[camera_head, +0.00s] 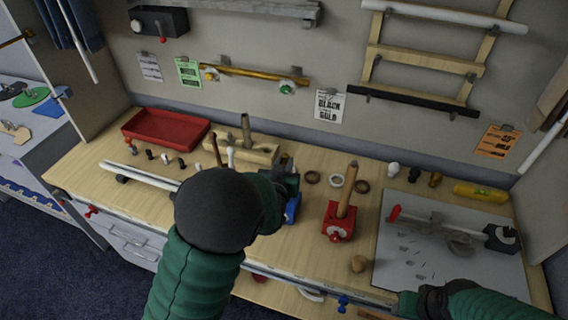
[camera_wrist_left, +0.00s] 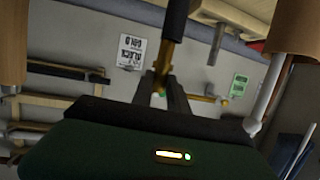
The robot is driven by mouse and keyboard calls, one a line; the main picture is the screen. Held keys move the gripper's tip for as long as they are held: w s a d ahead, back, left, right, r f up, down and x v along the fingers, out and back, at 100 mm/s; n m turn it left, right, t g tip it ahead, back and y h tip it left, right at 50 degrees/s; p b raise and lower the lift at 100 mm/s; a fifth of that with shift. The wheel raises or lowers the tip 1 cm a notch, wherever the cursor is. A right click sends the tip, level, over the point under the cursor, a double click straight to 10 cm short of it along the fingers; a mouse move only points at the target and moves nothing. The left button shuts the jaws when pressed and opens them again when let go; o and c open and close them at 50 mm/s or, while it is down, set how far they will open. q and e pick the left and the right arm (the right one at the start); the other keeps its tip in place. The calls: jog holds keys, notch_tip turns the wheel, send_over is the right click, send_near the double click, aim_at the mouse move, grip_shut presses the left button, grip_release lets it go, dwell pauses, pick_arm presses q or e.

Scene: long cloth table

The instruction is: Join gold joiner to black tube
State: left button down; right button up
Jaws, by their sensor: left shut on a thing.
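My left gripper (camera_wrist_left: 160,95) is shut on a small gold piece, seemingly the gold joiner (camera_wrist_left: 163,68). The wrist view is upside down. In it a black tube (camera_wrist_left: 177,20) runs in from the top edge and meets the gold piece in line. I cannot tell whether the tube is seated in it. In the head view my left arm hides the fingers and the joint, and a blue holder (camera_head: 293,208) shows just beside my wrist.
A red tray (camera_head: 165,127) is at the back left. Several small fittings and rings lie along the table. A grey board (camera_head: 400,255) with tools is at the right.

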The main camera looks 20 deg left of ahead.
pick_arm(q)
jog(key=shift+s+d+f, duration=0.1)
jog(key=shift+f, duration=0.15)
jog(key=shift+r, duration=0.55)
dwell(0.4)
jog(key=shift+a, duration=0.35)
jog(key=shift+d+b, duration=0.1)
jog(key=shift+b, duration=0.2)
dwell(0.7)
